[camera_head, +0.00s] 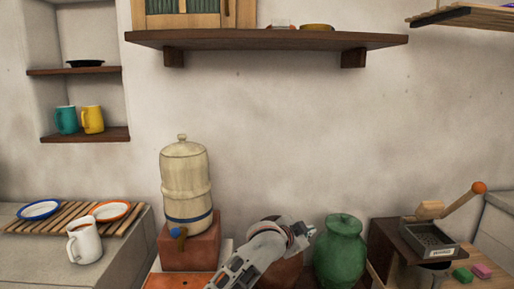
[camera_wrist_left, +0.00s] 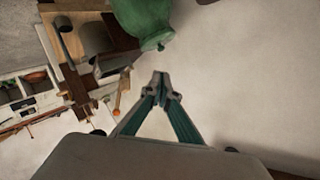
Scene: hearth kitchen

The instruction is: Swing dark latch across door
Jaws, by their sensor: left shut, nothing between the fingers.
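A wooden cabinet door (camera_head: 180,20) with green panels stands on the wall shelf at the top of the head view, its upper part cut off by the frame. A narrow dark upright piece (camera_head: 226,9), which looks like the latch, shows at the door's right side; its top end is out of view. My left gripper (camera_head: 309,230) is well below the shelf, beside the green jar, and apart from the latch. In the left wrist view the gripper (camera_wrist_left: 160,77) is shut with nothing between its fingertips. My right gripper is not in view.
The dark wall shelf (camera_head: 270,40) juts out above. A green jar (camera_head: 341,250) stands right of my left gripper, and a cream dispenser (camera_head: 186,185) stands to its left. A grinder with an orange-knobbed handle (camera_head: 479,187) is at the right. The wall between is clear.

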